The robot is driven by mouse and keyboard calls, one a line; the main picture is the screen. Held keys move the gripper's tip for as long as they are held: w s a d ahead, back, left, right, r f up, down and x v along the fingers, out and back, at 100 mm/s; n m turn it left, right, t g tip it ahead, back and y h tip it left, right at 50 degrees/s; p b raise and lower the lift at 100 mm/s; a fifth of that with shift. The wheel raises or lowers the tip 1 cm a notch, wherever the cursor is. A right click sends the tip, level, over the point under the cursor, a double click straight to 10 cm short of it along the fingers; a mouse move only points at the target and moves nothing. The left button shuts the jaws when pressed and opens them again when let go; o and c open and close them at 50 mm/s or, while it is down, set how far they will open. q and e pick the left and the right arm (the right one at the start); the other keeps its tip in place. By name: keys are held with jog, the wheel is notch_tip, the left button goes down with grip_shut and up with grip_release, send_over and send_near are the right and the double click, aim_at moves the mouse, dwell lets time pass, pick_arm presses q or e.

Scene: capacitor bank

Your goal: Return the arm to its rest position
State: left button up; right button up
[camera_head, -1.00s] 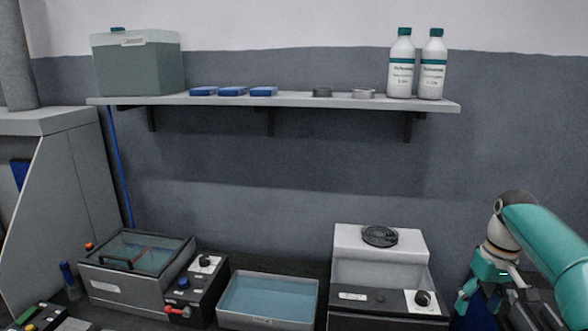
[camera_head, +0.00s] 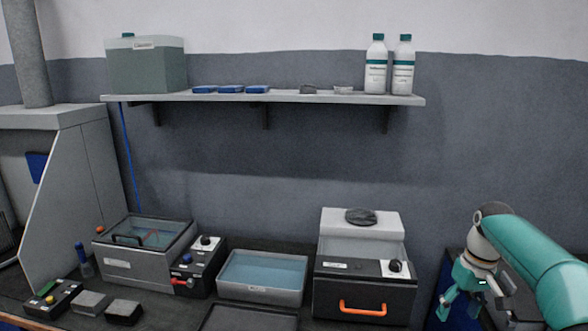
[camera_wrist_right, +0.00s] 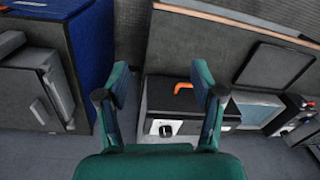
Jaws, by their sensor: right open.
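My right arm comes in from the right edge of the head view, with its teal right gripper (camera_head: 462,290) hanging low, to the right of the box with the orange handle. In the right wrist view the two fingers of the right gripper (camera_wrist_right: 160,95) stand wide apart with nothing between them. Beyond the fingers are the bench front, the floor and the box with the orange handle (camera_wrist_right: 182,88). My left arm and left gripper are not in view.
The box with the orange handle (camera_head: 365,290) is the nearest thing left of my right gripper. A water tray (camera_head: 262,295) and a lidded bath (camera_head: 130,265) stand further left. A shelf (camera_head: 300,98) holds two white bottles (camera_head: 376,70) and a green tank (camera_head: 147,75).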

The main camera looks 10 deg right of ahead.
jog(key=s+a+f+y, duration=0.1)
jog(key=a+f, duration=0.8)
jog(key=f, duration=0.4)
jog(key=s+a+f+y, duration=0.1)
jog(key=a+f, duration=0.8)
jog(key=f, duration=0.3)
jog(key=s+a+f, duration=0.4)
jog(key=s+a, duration=0.2)
jog(key=s, duration=0.4)
jog(key=s+a+f+m+y, duration=0.1)
jog(key=s+a+f, duration=0.4)
jog(key=s, duration=0.5)
jog(key=shift+a+f, duration=0.15)
jog(key=shift+a, duration=0.75)
jog(key=shift+s, duration=0.1)
